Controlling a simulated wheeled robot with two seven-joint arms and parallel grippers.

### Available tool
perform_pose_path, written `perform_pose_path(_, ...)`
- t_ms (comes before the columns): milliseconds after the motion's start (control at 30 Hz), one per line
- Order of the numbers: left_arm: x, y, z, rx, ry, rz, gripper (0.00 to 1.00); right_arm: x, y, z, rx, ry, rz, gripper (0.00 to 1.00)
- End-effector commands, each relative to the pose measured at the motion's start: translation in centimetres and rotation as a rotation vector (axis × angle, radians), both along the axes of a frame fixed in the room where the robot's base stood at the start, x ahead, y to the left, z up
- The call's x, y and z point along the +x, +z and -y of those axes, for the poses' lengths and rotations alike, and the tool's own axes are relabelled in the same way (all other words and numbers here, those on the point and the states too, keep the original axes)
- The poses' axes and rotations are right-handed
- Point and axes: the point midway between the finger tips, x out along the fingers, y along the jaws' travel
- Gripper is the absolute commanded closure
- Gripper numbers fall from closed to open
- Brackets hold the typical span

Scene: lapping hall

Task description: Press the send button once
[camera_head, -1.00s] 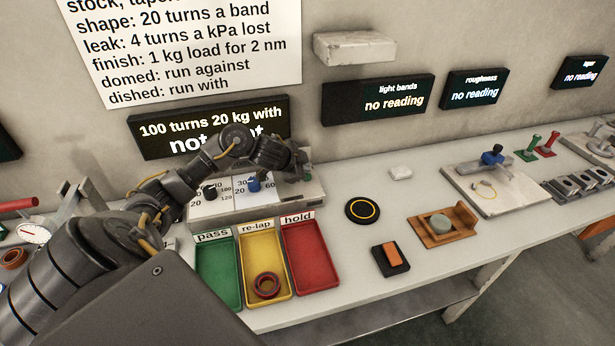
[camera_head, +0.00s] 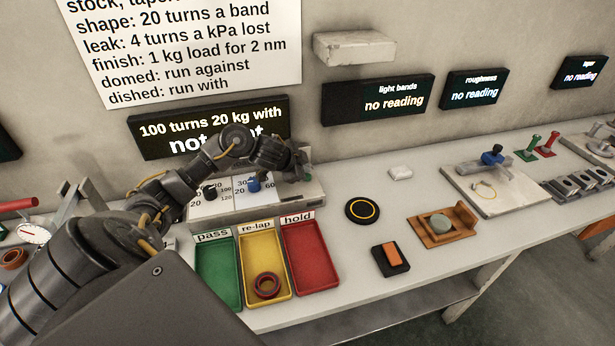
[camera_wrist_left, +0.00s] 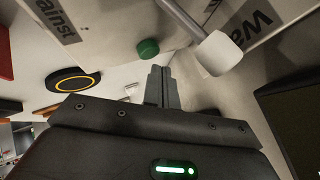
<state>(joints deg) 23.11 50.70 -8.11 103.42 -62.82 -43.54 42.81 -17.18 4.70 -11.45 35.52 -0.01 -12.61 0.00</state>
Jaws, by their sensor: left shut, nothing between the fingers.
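A round green button (camera_wrist_left: 148,48) shows in the left wrist view on the pale face of the control box. I take it for the send button, though no label on it can be read. In the head view my left gripper (camera_head: 303,168) is over the right end of the control box (camera_head: 225,208) and hides that area. In the wrist view the left gripper (camera_wrist_left: 161,88) is shut and empty, its fingertips close to the button; I cannot tell whether they touch. My right gripper is not in view.
The box has a black knob (camera_head: 209,191) and a blue knob (camera_head: 254,184). A display (camera_head: 160,128) behind is partly hidden by my arm. Green, yellow and red trays (camera_head: 312,262) stand in front. A white lever tip (camera_wrist_left: 220,54) is near the fingers in the wrist view.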

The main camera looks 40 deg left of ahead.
Motion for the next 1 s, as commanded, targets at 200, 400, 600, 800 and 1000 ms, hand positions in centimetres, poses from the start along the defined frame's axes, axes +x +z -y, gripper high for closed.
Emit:
perform_pose_path(200, -0.01, -0.01, -0.01, 0.0, 0.0, 0.0, 1.0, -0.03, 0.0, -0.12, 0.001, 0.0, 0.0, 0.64)
perform_pose_path(400, 0.01, -0.19, -0.01, 0.0, 0.001, -0.001, 1.0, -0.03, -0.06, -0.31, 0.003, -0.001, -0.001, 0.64)
perform_pose_path(600, 0.11, -0.82, 0.0, 0.0, 0.001, -0.001, 1.0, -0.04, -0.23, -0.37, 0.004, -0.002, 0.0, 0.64)
perform_pose_path(800, 0.15, -0.84, 0.0, 0.0, 0.0, 0.0, 1.0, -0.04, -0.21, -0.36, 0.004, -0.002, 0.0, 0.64)
perform_pose_path(1000, 0.14, -0.88, 0.0, 0.0, 0.0, 0.0, 1.0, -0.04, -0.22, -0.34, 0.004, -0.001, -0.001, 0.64)
